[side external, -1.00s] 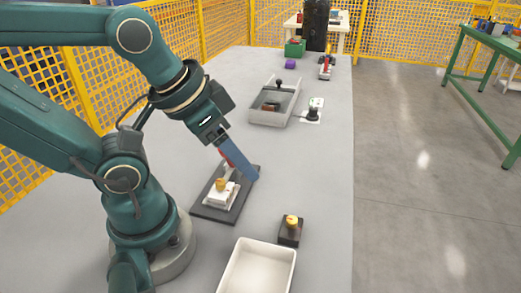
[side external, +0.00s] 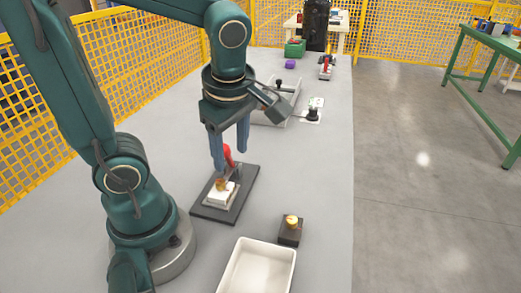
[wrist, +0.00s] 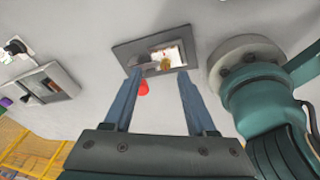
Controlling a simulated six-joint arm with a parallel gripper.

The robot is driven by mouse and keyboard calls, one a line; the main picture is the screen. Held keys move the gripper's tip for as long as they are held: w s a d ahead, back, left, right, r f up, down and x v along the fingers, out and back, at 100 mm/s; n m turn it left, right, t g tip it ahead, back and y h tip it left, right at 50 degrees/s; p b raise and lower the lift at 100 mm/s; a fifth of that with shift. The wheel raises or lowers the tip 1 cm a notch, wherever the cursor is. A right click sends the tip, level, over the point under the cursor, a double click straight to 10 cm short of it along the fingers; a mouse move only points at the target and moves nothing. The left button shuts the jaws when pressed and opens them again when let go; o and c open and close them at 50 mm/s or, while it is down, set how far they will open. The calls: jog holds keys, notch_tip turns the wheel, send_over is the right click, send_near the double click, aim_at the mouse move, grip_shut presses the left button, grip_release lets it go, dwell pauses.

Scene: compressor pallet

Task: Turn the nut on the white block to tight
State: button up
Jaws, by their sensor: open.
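The white block (side external: 222,194) sits on a dark base plate (side external: 239,206) on the table. A brass-coloured nut (side external: 221,184) is on top of the block. In the wrist view the white block (wrist: 167,55) and the nut (wrist: 165,65) show beyond my fingers. A red handle (side external: 228,156) stands at the back of the plate, partly hidden by a finger. My gripper (side external: 231,162) is open and empty, pointing down above the back part of the plate. In the wrist view the two blue fingers of my gripper (wrist: 155,75) are wide apart. How far the nut is turned cannot be told.
A white bin (side external: 257,270) stands at the front, with a small dark block with a yellow top (side external: 290,230) behind it. A grey open tray (side external: 262,117) and a black knob on a white plate (side external: 312,114) lie further back.

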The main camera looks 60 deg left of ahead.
aim_at(222, 182)
jog(key=f+n+g, duration=0.1)
jog(key=a+f+n+g, duration=0.2)
jog(key=f, duration=0.1)
jog(key=shift+w+f+y, duration=0.1)
jog(key=shift+w+y, duration=0.05)
jog(key=shift+y, duration=0.25)
jog(key=shift+x, duration=2.4)
jog(key=shift+d, duration=0.1)
grip_shut()
